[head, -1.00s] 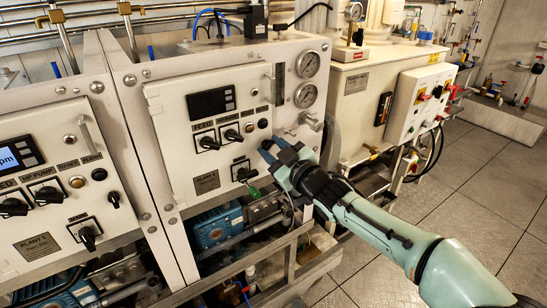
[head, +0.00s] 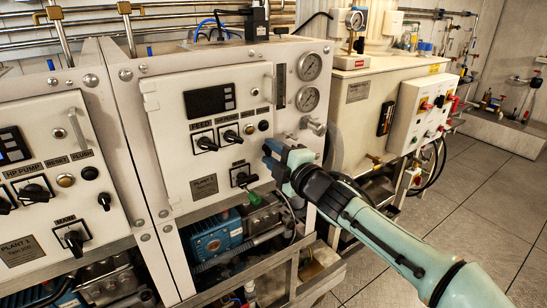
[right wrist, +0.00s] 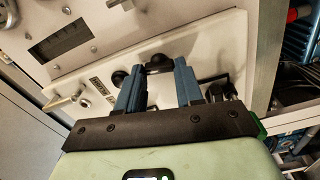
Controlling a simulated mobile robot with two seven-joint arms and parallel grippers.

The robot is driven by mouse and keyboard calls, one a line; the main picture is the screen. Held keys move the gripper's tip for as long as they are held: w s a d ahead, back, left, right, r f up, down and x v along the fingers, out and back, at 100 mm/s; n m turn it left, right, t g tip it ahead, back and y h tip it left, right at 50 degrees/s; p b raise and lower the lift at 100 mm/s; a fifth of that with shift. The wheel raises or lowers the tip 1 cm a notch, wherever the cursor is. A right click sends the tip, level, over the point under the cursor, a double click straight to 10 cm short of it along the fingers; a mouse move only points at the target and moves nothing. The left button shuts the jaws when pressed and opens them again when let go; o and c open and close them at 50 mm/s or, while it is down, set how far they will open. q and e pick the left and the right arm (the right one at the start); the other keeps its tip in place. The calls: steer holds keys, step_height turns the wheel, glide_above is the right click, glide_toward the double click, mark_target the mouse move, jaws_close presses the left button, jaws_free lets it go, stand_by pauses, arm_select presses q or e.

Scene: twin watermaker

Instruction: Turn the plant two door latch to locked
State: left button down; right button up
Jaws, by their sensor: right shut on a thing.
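The plant two panel door (head: 168,130) is a white door with a display, black rotary knobs and a nameplate. My right gripper (head: 271,153) is at the door's right edge. In the right wrist view its two blue fingers (right wrist: 158,72) stand on either side of a dark, rounded handle, the door latch (right wrist: 158,63), and are shut on it. In the head view the gripper hides the latch, so I cannot tell its angle there. My left gripper is not in view.
Gauges (head: 308,98) and a metal valve (head: 314,126) are close above and right. The plant one panel (head: 35,180) is at left. Floor (head: 470,225) is free at right.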

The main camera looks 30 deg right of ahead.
steer(key=shift+n+b, duration=0.3)
steer(key=shift+n, duration=0.7)
steer(key=o, duration=1)
steer(key=shift+o, duration=0.2)
steer(key=s+d+p, duration=0.1)
steer(key=s, duration=1.2)
steer(key=shift+s, duration=0.2)
